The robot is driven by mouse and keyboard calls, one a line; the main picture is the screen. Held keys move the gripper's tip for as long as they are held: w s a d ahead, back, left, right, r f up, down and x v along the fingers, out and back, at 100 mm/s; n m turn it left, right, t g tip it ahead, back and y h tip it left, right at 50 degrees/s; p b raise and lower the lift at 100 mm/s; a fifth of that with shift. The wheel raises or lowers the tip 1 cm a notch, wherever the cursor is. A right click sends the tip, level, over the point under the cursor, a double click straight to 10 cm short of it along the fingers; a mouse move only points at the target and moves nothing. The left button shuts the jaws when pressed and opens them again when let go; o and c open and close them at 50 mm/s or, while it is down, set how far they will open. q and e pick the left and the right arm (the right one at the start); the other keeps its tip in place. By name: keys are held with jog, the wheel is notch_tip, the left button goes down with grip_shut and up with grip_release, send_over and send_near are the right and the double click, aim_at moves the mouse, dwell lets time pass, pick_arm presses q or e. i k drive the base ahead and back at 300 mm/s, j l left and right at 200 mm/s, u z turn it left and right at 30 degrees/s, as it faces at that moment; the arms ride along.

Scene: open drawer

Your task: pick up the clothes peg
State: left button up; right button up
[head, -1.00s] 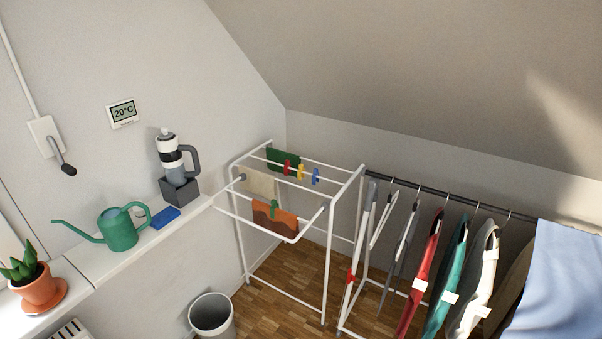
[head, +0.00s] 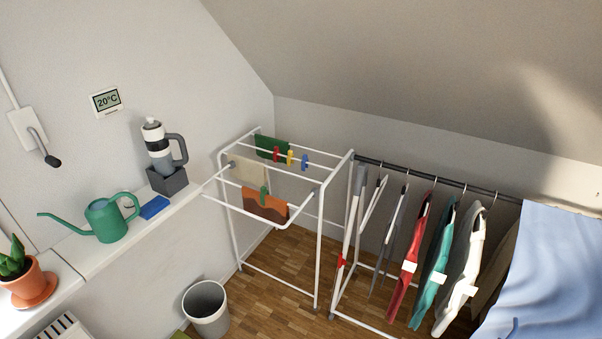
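Several clothes pegs are clipped on the white drying rack (head: 318,240) in the head view. A red peg (head: 276,154), a yellow peg (head: 290,157) and a blue peg (head: 305,161) sit side by side on one upper rail. A green peg (head: 264,195) is on the orange-brown cloth (head: 262,207) hanging from the front rail. I cannot tell which peg the task means. Neither of my grippers shows in the view.
A shelf (head: 95,262) on the left holds a watering can (head: 106,220), a blue sponge-like block (head: 154,207) and a bottle (head: 158,150). Hangers with clothes (head: 437,267) fill the right. A bin (head: 206,303) stands on the wooden floor. The sloped ceiling is low above.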

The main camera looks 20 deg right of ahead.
aim_at(265, 191)
jog(key=i+z, duration=0.35)
jog(key=i, duration=1.05)
